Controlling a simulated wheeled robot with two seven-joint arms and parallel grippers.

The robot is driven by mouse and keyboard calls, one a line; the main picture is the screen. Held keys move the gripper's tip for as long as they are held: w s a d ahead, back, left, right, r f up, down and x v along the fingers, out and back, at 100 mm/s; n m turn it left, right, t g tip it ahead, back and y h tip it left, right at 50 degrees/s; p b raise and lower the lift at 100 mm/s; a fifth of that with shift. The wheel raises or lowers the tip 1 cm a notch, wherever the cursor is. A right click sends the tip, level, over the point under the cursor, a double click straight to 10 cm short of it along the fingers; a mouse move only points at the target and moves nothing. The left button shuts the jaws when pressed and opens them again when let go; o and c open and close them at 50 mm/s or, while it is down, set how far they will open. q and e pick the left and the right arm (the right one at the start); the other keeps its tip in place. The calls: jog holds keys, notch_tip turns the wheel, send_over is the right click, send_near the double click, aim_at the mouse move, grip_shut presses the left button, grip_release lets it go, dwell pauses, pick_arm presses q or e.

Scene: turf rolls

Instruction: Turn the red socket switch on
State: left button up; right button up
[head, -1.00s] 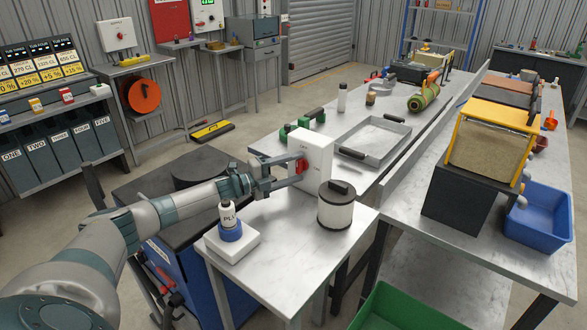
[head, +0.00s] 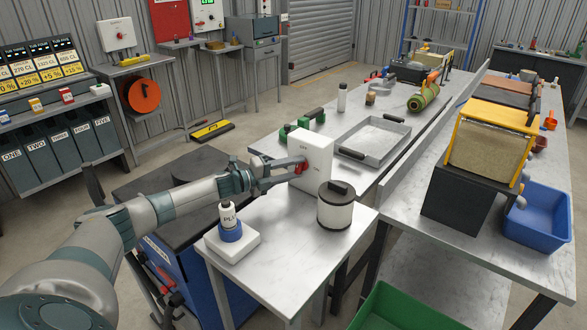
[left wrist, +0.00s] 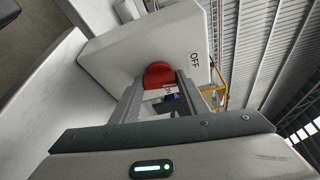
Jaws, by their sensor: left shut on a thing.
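The socket switch is a white box (head: 318,158) standing on the bench, with a red knob (head: 301,168) on its face and small dark labels above and right of the knob. My left gripper (head: 297,170) is at this face, its fingers shut on the red knob. In the left wrist view the red knob (left wrist: 158,73) sits between the fingertips (left wrist: 160,92), against the white box (left wrist: 125,50). The word OFF shows on the box beside the knob; the fingers hide part of the knob. My right gripper is not in view.
A white canister with a dark lid (head: 335,208) stands close to the right of the box. A metal tray (head: 376,138) and green-handled items (head: 310,118) lie behind the box.

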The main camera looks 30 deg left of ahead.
pick_arm(q)
jog(key=shift+r+m+g+y+p, duration=0.2)
jog(key=shift+m+g+y+p, duration=0.35)
jog(key=shift+m, duration=0.55)
jog(key=m+y+p, duration=0.1)
jog(key=m+p, duration=0.1)
jog(key=p, duration=0.2)
jog(key=m+y+p, duration=0.2)
jog(key=m+p, duration=0.1)
jog(key=p, duration=0.2)
jog(key=m+g+y+p, duration=0.1)
jog(key=m+p, duration=0.1)
jog(key=p, duration=0.3)
jog(key=shift+d+r+m+y, duration=0.25)
jog(key=shift+d+r+m, duration=0.1)
jog(key=shift+m, duration=0.05)
jog(key=shift+f+m+y+p, duration=0.15)
jog(key=shift+m+y+p, duration=0.35)
jog(key=shift+p, duration=0.55)
jog(key=shift+s+f+m, duration=0.1)
jog(key=shift+f+m, duration=0.05)
jog(key=shift+m, duration=0.15)
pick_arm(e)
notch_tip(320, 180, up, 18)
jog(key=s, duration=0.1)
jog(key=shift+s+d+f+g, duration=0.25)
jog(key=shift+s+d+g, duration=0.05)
